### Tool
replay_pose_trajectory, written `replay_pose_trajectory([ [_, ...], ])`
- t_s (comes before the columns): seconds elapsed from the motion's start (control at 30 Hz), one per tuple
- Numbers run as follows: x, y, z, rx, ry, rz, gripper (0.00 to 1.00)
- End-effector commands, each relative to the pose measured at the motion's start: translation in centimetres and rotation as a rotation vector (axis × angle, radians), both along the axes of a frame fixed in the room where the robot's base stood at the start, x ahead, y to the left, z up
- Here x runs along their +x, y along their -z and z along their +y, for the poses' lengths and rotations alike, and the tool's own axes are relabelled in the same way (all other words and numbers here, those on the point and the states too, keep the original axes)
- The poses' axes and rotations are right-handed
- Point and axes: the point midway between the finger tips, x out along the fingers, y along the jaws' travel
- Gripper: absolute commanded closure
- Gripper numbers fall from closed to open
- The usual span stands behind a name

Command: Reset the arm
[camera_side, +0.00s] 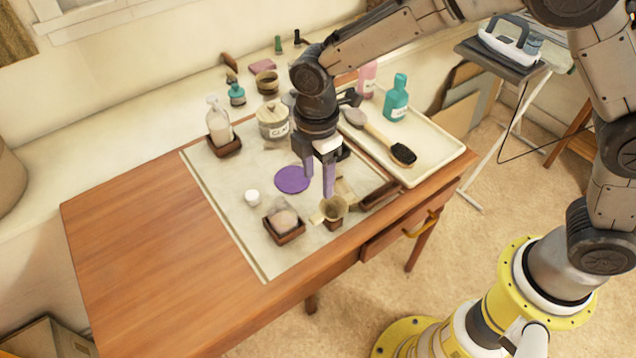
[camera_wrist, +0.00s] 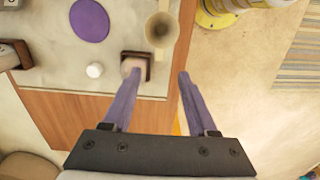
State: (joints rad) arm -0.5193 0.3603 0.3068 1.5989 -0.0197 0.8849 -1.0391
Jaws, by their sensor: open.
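My gripper (camera_side: 318,192) hangs fingers down above the front part of the table, with its two purple fingers apart and nothing between them. In the wrist view my gripper (camera_wrist: 157,75) is open, its fingertips on either side of the table's front edge as seen from above. A purple disc (camera_side: 292,180) lies flat on the pale mat just left of the fingers. A brass-coloured cup (camera_side: 333,208) stands below and close to the right finger. Whether the finger touches it I cannot tell.
A small wooden box (camera_side: 284,222) with a pinkish lump and a white lid (camera_side: 252,197) sit near the gripper. A white tray (camera_side: 440,160) holds a brush (camera_side: 385,142) and bottles. The table's left side (camera_side: 145,240) is clear.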

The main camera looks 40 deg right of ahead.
Motion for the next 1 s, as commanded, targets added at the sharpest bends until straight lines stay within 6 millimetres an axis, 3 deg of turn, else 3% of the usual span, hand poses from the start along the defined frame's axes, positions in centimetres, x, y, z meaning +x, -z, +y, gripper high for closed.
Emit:
replay_pose_trajectory([
  [0.33, 0.1, -0.1, -0.2, 0.0, 0.005, -0.001, 0.41],
  [0.4, 0.7, -0.9, -0.8, 0.009, 0.024, -0.017, 0.41],
  [0.53, 2.0, -5.5, -3.2, 0.054, 0.084, -0.105, 0.41],
  [0.67, 1.0, -11.3, -7.5, 0.097, 0.181, -0.203, 0.41],
  [0.8, -2.0, -16.1, -12.1, 0.14, 0.347, -0.294, 0.41],
  [1.0, -8.5, -20.1, -17.4, 0.211, 0.646, -0.405, 0.41],
])
